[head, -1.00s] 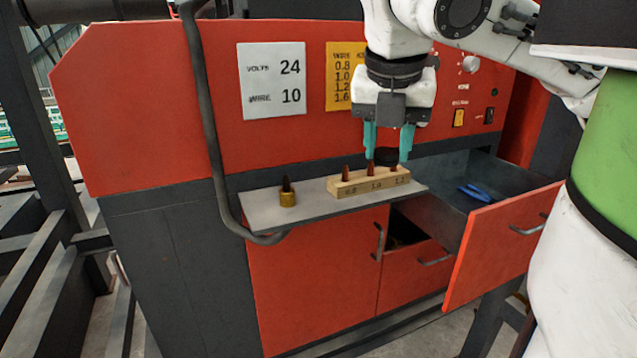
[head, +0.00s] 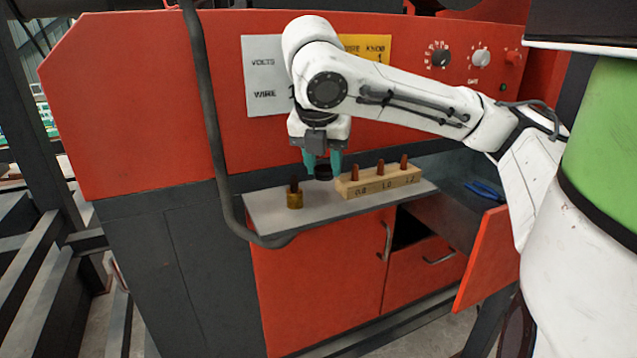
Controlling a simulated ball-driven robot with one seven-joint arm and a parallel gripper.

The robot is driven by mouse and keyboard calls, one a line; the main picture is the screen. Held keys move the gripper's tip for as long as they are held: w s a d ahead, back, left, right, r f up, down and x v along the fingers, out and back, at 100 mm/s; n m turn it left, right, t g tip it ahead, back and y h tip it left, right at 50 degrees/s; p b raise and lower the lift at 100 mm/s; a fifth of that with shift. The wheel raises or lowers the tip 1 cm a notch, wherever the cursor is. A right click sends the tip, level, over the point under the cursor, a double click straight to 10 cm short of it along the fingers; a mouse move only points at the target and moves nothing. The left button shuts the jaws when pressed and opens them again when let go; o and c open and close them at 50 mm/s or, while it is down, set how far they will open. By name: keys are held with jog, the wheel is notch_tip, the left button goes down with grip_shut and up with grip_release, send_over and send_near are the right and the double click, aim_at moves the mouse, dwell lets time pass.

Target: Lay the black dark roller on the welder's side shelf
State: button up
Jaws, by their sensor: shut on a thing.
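My gripper (head: 322,164) points down in the head view, its teal fingers shut on the black dark roller (head: 323,172). The roller is a short black cylinder, partly hidden by the fingers. It is low over the welder's grey side shelf (head: 305,208), between a brass piece and a wooden block. I cannot tell whether the roller touches the shelf.
A brass piece with a dark tip (head: 295,195) stands at the shelf's left. The wooden block (head: 378,182) with three copper-coloured tips stands at its right. An open drawer (head: 487,255) holding blue pliers (head: 485,190) is farther right. The shelf's front strip is clear.

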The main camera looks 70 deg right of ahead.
aim_at(317, 170)
jog(key=shift+w+d+f, duration=0.2)
jog(key=shift+w+f, duration=0.15)
jog(key=shift+f, duration=0.15)
jog(key=shift+w+d+f, duration=0.1)
jog(key=shift+w+f, duration=0.05)
jog(key=shift+f, duration=0.8)
jog(key=shift+w+d+f, duration=0.1)
jog(key=shift+f, duration=0.8)
jog(key=shift+f, duration=0.1)
jog(key=o, duration=0.8)
jog(key=shift+a+r, duration=0.1)
jog(key=shift+r, duration=0.3)
jog(key=p+v, duration=0.1)
jog(key=v, duration=1)
jog(key=shift+a+r, duration=0.1)
jog(key=shift+r, duration=0.1)
